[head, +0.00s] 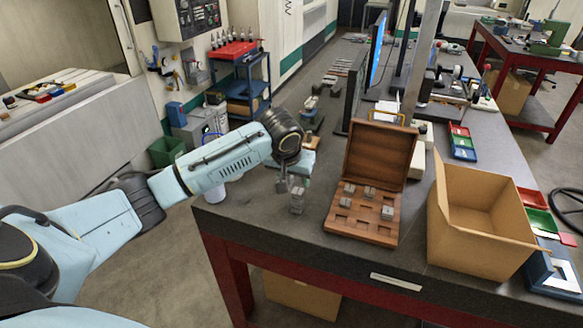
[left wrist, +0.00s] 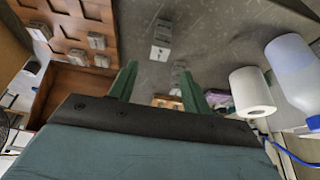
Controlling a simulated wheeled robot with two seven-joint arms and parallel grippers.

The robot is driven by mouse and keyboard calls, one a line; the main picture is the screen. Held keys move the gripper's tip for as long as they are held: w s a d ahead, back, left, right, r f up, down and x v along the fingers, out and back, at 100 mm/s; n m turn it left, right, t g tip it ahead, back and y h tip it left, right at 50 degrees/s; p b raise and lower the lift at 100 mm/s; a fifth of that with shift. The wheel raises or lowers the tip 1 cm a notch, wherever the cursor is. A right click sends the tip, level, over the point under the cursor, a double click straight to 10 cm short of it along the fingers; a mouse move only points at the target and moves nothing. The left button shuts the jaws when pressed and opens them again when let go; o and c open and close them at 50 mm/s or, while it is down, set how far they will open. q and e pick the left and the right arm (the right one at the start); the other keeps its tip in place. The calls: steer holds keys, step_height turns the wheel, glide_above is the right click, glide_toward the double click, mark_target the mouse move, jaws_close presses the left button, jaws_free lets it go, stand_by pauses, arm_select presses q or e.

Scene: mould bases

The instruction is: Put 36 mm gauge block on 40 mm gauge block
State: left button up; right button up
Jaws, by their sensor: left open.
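My left gripper (head: 289,184) is open above the table, left of the wooden case. Its two green fingers (left wrist: 158,80) stand apart in the left wrist view, with nothing seen held between them. Grey gauge block pieces (head: 297,202) stand on the dark table just beneath and beside the fingers; they also show in the left wrist view (left wrist: 161,42), beyond the fingertips. They look like one block on another, but I cannot read sizes. Several more grey blocks, one of them at the case's front right (head: 388,212), sit in the case. My right gripper is not in view.
The open wooden case (head: 361,231) stands to the right of the gripper, its lid raised. A cardboard box (head: 475,252) is farther right. A white paper roll (left wrist: 251,92) and a bottle (left wrist: 293,66) show in the left wrist view. The table's front edge is close.

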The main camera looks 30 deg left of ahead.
arm_select(q)
steer(key=v, duration=0.5)
